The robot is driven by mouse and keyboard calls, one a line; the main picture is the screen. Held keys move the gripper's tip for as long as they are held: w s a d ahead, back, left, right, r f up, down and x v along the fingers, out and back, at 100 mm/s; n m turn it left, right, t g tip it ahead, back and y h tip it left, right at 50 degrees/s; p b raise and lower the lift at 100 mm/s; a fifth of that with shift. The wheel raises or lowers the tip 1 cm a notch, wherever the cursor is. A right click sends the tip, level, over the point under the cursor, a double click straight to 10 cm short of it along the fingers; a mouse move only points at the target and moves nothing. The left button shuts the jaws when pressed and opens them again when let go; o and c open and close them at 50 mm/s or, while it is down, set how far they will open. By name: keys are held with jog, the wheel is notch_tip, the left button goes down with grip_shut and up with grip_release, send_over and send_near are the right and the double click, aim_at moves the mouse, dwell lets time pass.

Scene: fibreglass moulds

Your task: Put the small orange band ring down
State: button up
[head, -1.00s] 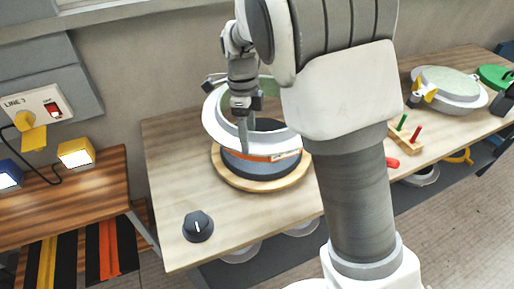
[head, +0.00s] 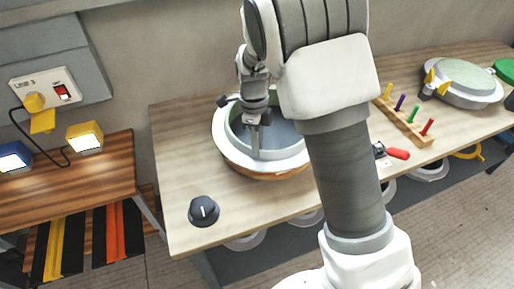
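The ring (head: 236,150) is a white flanged ring with a pale green inner side. It lies about level over the round wooden base on the workbench (head: 180,140). A brown-orange edge shows under its near side; I cannot tell how much of that is the band and how much the base. A grey mould surface (head: 284,133) shows inside the ring. My gripper (head: 256,152) points down at the ring's near wall, its fingers close together against it. The gap between the fingers is hard to see. My arm hides the ring's right side.
A black knob (head: 204,211) stands at the bench's front left. To the right are a peg rack (head: 408,124), a red-handled tool (head: 398,153) and a clamped white mould (head: 470,97). A side table (head: 70,185) with lamps stands left. Bench between knob and ring is clear.

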jog(key=o, duration=0.7)
jog(key=shift+s+f, duration=0.45)
jog(key=shift+f, duration=0.05)
jog(key=o, duration=0.6)
jog(key=shift+w+r, duration=0.1)
jog(key=shift+c, duration=0.2)
jog(key=shift+w, duration=0.1)
jog(key=shift+r, duration=0.15)
notch_tip(320, 180, up, 12)
jog(key=w+p, duration=0.2)
jog(key=s+d+r+n+t+y, duration=0.1)
jog(key=s+d+r+n, duration=0.35)
jog(key=r, duration=0.25)
jog(key=s+d+r+n+t, duration=0.2)
jog(key=s+d+n, duration=0.3)
jog(key=s+n, duration=0.3)
jog(key=s+d+r+n+t, duration=0.3)
jog(key=s+d+n, duration=0.3)
jog(key=s+n, duration=0.2)
jog(key=shift+s+t+p, duration=0.35)
jog(key=shift+s+t, duration=0.25)
jog(key=shift+s, duration=0.25)
